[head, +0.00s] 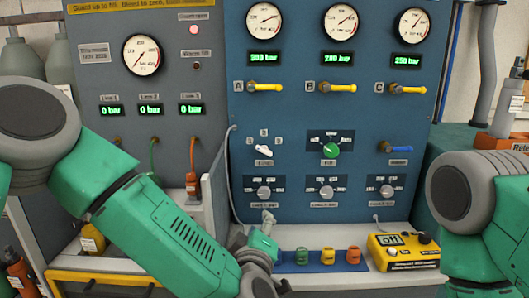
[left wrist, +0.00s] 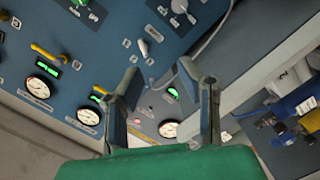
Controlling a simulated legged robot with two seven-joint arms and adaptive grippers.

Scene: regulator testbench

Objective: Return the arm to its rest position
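My left arm (head: 172,232) is green and grey and reaches in from the left, bent down across the front of the testbench. Its gripper (head: 267,218) is in front of the blue panel's lower part, above the bench ledge. In the left wrist view the two dark fingers of the left gripper (left wrist: 168,82) stand apart with nothing held between them. The panel shows tilted beyond them. My right arm (head: 470,205) shows at the right edge; its gripper is outside the views.
The blue panel (head: 290,120) carries gauges, yellow levers, a white selector (head: 264,150) and a green knob (head: 331,150). A grey cable (head: 232,180) hangs beside the left gripper. Coloured fittings (head: 302,256) and a yellow tester (head: 402,254) occupy the ledge. A grey panel (head: 150,85) stands left.

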